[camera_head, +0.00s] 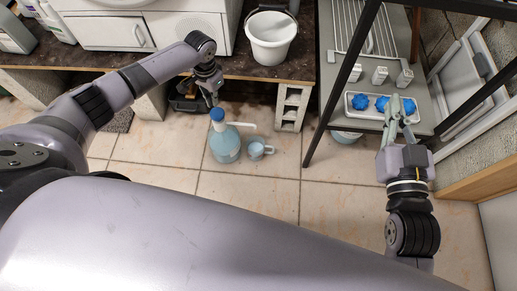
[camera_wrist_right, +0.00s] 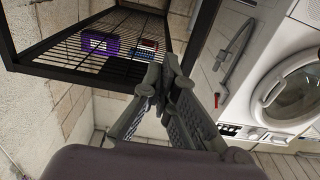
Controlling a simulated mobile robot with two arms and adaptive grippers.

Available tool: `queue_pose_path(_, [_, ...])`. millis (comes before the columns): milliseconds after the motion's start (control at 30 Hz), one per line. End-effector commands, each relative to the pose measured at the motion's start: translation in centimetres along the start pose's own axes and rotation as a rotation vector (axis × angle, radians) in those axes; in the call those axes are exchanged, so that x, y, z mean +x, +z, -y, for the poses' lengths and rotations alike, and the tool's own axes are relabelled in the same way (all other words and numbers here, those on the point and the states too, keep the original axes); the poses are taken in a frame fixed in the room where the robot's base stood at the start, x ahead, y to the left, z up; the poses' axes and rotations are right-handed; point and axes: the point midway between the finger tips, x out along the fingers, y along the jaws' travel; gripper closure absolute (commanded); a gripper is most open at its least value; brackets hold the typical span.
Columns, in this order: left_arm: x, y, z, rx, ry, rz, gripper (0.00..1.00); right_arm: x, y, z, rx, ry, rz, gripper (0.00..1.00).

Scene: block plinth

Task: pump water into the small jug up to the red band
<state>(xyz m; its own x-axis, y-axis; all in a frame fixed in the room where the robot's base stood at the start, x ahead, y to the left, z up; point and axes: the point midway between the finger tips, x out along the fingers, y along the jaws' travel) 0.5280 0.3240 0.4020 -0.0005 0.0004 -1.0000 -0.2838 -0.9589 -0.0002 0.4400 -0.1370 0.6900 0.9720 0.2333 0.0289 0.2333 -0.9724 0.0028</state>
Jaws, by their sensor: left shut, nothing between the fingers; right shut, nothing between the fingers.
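The pump bottle (camera_head: 224,147) stands on the tiled floor, pale blue, with a blue pump head (camera_head: 217,114) and a white spout pointing right. The small jug (camera_head: 257,150) stands just right of it, under or near the spout's end. The jug looks pale and bluish; its red band and water level cannot be made out. My left gripper (camera_head: 213,100) is shut and empty, pointing down right above the pump head; I cannot tell whether it touches. My right gripper (camera_head: 397,112) is shut and empty, far to the right; its closed fingers show in the right wrist view (camera_wrist_right: 162,78).
A white tray with blue items (camera_head: 381,103) lies on the rack behind my right gripper. A white bucket (camera_head: 270,36) stands on the dark counter. A concrete block (camera_head: 291,107) stands behind the jug. In the wrist view are a wire shelf (camera_wrist_right: 95,62) and a washing machine (camera_wrist_right: 285,92).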

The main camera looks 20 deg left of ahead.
Motion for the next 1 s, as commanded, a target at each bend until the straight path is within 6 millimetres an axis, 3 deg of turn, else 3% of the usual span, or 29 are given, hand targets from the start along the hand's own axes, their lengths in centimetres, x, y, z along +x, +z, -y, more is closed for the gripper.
queue_pose_path(467, [-1.0,0.0,0.0,0.000,0.000,0.000,1.00,-1.2,4.5,-0.7,-0.004,0.015,0.255,1.00])
queue_pose_path(1000, [-2.1,0.0,0.0,0.000,0.000,0.000,1.00,-4.3,9.2,-1.4,-0.004,0.033,0.542,1.00])
